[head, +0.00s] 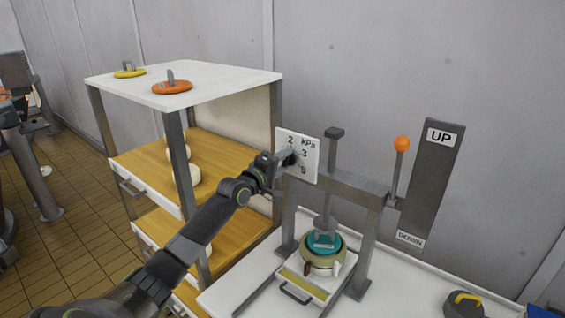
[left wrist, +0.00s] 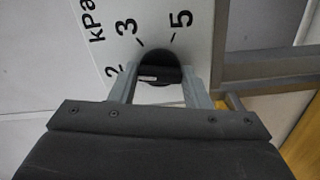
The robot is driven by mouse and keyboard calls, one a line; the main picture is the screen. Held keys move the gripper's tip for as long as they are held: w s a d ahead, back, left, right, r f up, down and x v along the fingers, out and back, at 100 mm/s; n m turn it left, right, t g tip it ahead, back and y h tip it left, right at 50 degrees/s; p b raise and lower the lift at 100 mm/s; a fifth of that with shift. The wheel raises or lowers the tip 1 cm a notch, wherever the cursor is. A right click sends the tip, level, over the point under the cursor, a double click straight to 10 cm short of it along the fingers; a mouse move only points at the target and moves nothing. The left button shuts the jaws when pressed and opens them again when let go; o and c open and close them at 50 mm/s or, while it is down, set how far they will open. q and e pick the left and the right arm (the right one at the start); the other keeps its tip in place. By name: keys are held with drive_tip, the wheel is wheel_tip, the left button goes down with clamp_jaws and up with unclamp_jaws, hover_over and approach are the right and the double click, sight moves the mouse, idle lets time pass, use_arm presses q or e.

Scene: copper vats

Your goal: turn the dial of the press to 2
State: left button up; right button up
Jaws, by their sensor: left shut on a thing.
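The press has a white dial plate (head: 311,143) marked kPa with the numbers 2, 3 and one partly covered in the head view. In the left wrist view the plate (left wrist: 150,20) shows 2, 3 and 5 around a round black dial (left wrist: 158,62). My left gripper (head: 287,159) is at the plate. Its fingers (left wrist: 160,78) are shut on the dial's grip, one on each side. A small white mark shows on the left half of the grip, on the side of the 2. The left finger partly covers the area beside the 2. My right gripper is not in view.
The press lever with an orange ball (head: 402,144) stands by the UP end of its dark panel (head: 430,180). A pot with a teal lid (head: 324,241) sits under the press screw. A shelf unit (head: 200,83) stands close to the left of my arm.

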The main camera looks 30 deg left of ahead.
use_arm(q)
drive_tip(key=shift+f+n, duration=0.1)
drive_tip(key=shift+n, duration=1.1)
drive_tip(key=o, duration=1)
drive_tip(key=shift+s, duration=0.1)
drive_tip(key=s+a, duration=0.1)
drive_tip(key=s, duration=1.6)
drive_tip(key=shift+a, duration=0.2)
drive_tip(key=shift+s, duration=0.1)
